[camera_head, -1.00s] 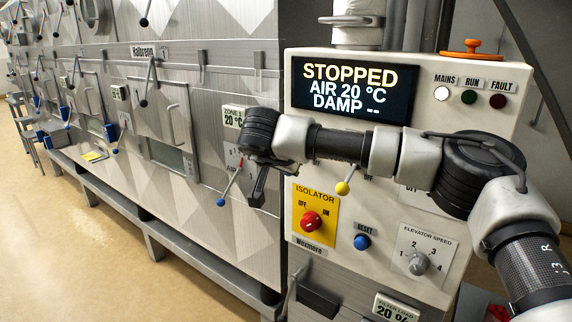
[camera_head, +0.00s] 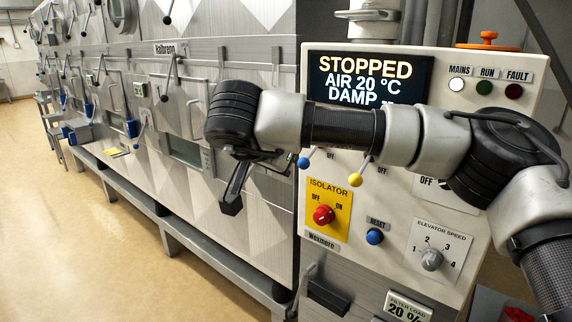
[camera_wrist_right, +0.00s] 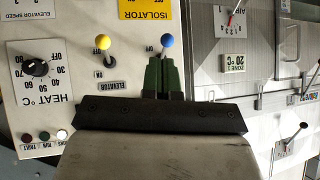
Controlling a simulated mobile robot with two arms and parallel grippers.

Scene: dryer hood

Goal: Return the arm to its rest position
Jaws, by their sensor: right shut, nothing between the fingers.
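My right arm crosses the control panel (camera_head: 335,255) from the right in the head view. In the head view, the blue knob (camera_head: 303,163) and yellow knob (camera_head: 355,180) show below my forearm. My left gripper is not in view.
The panel display (camera_head: 370,80) reads STOPPED. The red isolator knob (camera_head: 323,214), blue reset button (camera_head: 375,236) and elevator speed knob (camera_head: 431,260) lie below my arm. Lever handles (camera_head: 172,75) stick out from the machine wall. The floor (camera_head: 100,240) at left is clear.

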